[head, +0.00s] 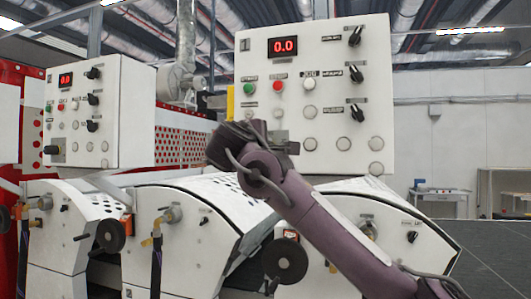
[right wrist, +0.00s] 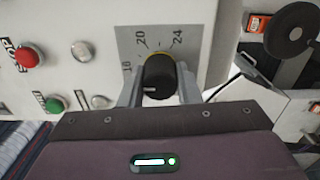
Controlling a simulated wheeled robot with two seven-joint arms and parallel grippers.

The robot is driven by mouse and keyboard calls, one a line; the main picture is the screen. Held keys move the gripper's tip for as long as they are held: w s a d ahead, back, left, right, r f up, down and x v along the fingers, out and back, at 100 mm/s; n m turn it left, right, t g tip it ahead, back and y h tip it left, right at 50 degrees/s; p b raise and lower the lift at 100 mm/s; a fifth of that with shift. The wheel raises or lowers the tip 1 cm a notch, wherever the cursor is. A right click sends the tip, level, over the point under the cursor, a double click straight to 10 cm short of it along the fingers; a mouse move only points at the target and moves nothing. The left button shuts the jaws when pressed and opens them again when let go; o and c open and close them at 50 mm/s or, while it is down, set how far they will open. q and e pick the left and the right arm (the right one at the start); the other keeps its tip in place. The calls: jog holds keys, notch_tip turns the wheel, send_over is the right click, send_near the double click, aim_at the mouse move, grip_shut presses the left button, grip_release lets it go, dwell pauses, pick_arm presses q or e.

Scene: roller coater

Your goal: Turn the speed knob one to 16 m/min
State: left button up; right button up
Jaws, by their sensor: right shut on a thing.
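The speed knob (right wrist: 159,74) is black and round, on a grey scale plate (right wrist: 130,40) in the right wrist view. The plate shows 20, 24 and a partly hidden number at the left. A short white mark shows on the knob's lower left. My right gripper (right wrist: 159,88) is shut on the knob, one finger on each side. In the head view my right gripper (head: 238,143) is at the lower left of the right control panel (head: 345,85) and hides the knob. The panel's red display (head: 284,46) reads 0.0. My left gripper is not in view.
A red button (right wrist: 29,57) and a green button (right wrist: 55,104) sit left of the knob in the wrist view. Several black knobs line the panel's right side, one being the top knob (head: 355,36). A second control panel (head: 120,115) stands at left.

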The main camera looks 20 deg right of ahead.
jog(key=shift+f, duration=0.15)
jog(key=o, duration=1)
jog(key=shift+c, duration=0.2)
jog(key=shift+s, duration=0.15)
jog(key=shift+s+a+b, duration=0.25)
jog(key=shift+a+b, duration=0.05)
jog(key=shift+b, duration=0.05)
jog(key=b+v, duration=0.3)
jog(key=v, duration=0.4)
